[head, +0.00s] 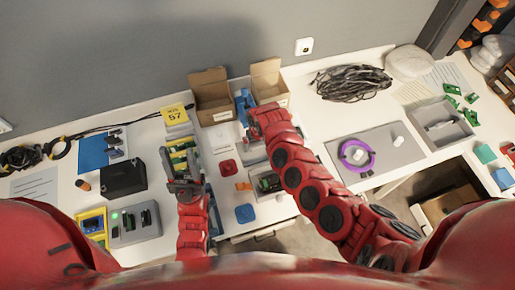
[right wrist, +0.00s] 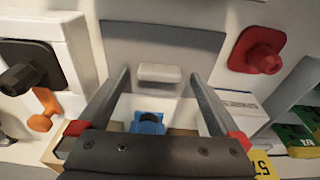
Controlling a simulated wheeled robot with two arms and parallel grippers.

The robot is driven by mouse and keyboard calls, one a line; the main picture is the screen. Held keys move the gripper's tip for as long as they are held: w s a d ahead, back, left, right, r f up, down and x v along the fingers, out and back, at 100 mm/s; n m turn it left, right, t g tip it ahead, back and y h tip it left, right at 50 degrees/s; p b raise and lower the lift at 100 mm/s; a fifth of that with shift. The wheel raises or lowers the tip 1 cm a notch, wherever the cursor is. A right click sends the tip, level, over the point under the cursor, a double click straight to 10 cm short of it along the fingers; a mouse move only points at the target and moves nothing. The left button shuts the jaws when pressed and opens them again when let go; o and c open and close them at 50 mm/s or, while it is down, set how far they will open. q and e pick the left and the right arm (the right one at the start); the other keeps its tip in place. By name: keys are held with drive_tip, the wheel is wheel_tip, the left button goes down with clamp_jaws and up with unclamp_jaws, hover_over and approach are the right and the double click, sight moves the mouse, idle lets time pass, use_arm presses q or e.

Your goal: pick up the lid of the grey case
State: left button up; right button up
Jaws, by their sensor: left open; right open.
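In the right wrist view, a flat grey lid (right wrist: 165,42) lies below my right gripper (right wrist: 158,76), with a pale bar handle (right wrist: 159,73) near its edge. The two fingers are open and stand on either side of the handle, with nothing between them; I cannot tell whether they touch the lid. In the head view my right gripper (head: 262,115) hides much of the lid. A grey open case (head: 255,192) with dark contents shows beside my right arm. My left gripper (head: 183,186) is open and empty over the table's left part.
Two open cartons (head: 211,92) and a blue object (head: 244,104) stand behind the right gripper. A red knobbed piece (right wrist: 263,54) lies beside the lid. A yellow sign (head: 175,114) and green-yellow parts (head: 182,158) are left.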

drive_tip(key=shift+f, duration=0.55)
drive_tip(key=shift+c, duration=0.3)
drive_tip(key=c, duration=1.4)
